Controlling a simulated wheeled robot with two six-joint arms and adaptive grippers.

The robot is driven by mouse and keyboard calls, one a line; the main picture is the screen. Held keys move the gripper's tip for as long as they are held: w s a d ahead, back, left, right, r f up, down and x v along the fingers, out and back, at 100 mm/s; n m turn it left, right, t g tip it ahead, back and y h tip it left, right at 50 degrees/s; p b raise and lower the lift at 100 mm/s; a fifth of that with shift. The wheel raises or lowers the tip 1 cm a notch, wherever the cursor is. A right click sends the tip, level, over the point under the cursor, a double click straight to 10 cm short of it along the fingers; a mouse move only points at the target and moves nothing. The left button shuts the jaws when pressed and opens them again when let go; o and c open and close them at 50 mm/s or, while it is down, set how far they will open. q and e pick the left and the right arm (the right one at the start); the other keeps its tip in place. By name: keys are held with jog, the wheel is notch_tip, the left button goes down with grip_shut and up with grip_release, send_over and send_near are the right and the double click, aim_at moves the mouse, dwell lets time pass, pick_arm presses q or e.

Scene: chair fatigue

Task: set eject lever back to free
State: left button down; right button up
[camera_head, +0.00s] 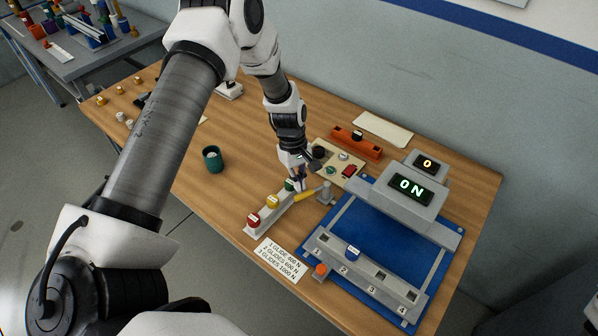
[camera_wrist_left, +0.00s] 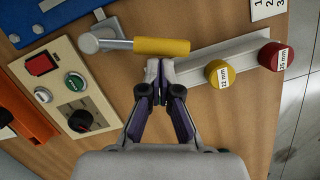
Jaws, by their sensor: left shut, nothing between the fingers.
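The eject lever (camera_head: 306,195) has a yellow handle and a grey post, and stands at the left edge of the blue fixture. In the left wrist view the yellow handle (camera_wrist_left: 162,47) lies across the picture just beyond my fingertips, with the grey post (camera_wrist_left: 90,43) at its left end. My left gripper (camera_head: 299,186) is beside the handle; in the wrist view its fingertips (camera_wrist_left: 160,70) are together with nothing between them. They are very close to the handle; I cannot tell whether they touch it. My right gripper is not in view.
A grey rail (camera_head: 266,214) with red, yellow and green round pieces is beside the lever. A cream control panel (camera_head: 326,168) stands behind the gripper. The blue fixture (camera_head: 345,229) carries a display reading "ON". A green cup (camera_head: 212,158) is left, with bare table between.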

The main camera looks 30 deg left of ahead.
aim_at(303, 196)
pick_arm(q)
jog(key=shift+s+d+r+n+p, duration=0.2)
jog(key=shift+s+d+n+p, duration=0.25)
jog(key=shift+n, duration=0.45)
jog(key=shift+s+d+f+n+t, duration=0.1)
jog(key=shift+s+d+n+t, duration=0.3)
jog(key=shift+n, duration=0.4)
jog(key=shift+s+d+f+n, duration=0.1)
jog(key=shift+s+d+n, duration=0.05)
jog(key=shift+d+n, duration=0.45)
jog(key=shift+s+d, duration=0.15)
jog(key=shift+d, duration=0.2)
